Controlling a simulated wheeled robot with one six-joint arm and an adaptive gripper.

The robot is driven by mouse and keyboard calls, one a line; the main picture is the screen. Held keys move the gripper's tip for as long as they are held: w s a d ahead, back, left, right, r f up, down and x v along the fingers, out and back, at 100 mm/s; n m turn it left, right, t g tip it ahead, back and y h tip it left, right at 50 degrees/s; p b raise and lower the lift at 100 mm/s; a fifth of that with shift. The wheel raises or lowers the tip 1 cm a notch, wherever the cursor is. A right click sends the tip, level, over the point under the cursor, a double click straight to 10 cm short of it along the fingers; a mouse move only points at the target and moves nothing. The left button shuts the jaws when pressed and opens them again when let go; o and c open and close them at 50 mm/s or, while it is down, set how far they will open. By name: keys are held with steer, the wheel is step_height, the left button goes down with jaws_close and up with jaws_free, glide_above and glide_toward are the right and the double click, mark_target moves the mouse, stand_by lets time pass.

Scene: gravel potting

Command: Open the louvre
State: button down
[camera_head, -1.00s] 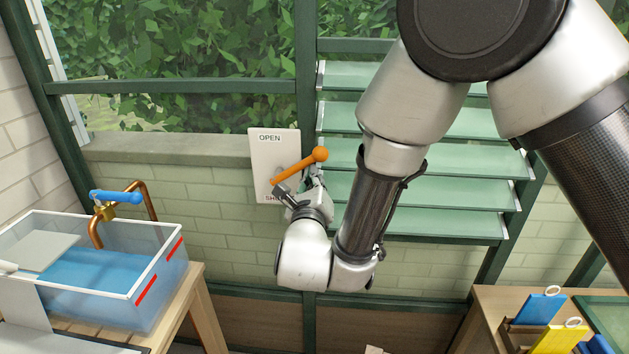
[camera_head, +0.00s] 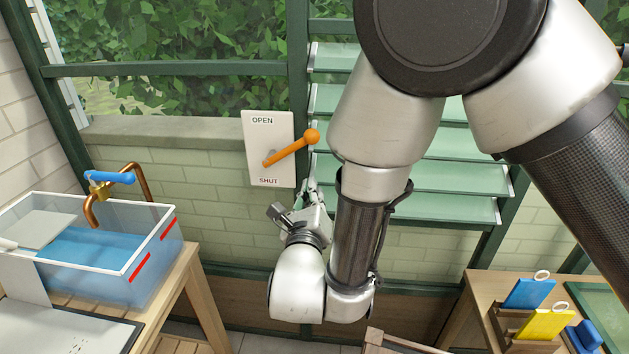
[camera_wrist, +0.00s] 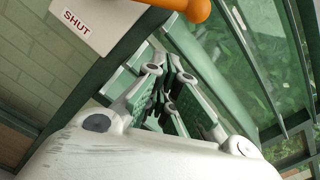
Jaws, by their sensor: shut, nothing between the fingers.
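The orange louvre lever (camera_head: 291,147) is mounted on a white plate (camera_head: 268,176) marked OPEN at the top and SHUT at the bottom. The lever slants up to the right, its ball end at about mid-height of the plate or a little above. The louvre's green glass slats (camera_head: 455,176) are right of the plate, partly hidden by my arm. My gripper (camera_head: 312,184) is below the ball end, apart from the lever. In the wrist view the gripper (camera_wrist: 166,80) is shut and empty, and the lever (camera_wrist: 190,6) crosses the top edge.
A clear water tank (camera_head: 150,250) with a blue-handled tap (camera_head: 108,178) stands on a wooden bench at left. At lower right, a bench holds a blue tag (camera_head: 530,292) and a yellow tag (camera_head: 547,323). The brick wall below the plate is clear.

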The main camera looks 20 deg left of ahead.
steer(key=v, duration=0.4)
stand_by(0.4)
